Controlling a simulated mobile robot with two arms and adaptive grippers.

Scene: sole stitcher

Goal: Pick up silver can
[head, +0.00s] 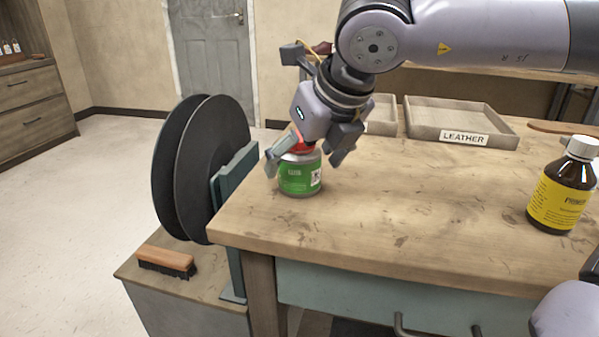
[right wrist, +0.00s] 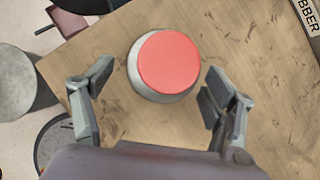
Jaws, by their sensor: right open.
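The silver can (head: 300,178) stands upright near the left edge of the wooden workbench. It has a green label and a red lid, and its top is partly hidden by my right gripper in the head view. My right gripper (head: 308,163) is open just above and around the top of the can. In the right wrist view, the can's red lid (right wrist: 169,61) lies ahead of and between the open fingers of the gripper (right wrist: 158,95), with a gap on both sides. My left gripper does not show.
A brown bottle (head: 562,190) with a yellow label stands at the right of the workbench (head: 420,215). A tray marked LEATHER (head: 505,130) lies at the back. Large dark discs (head: 212,165) stand beside the bench's left edge, with a brush (head: 167,261) below. The bench's middle is clear.

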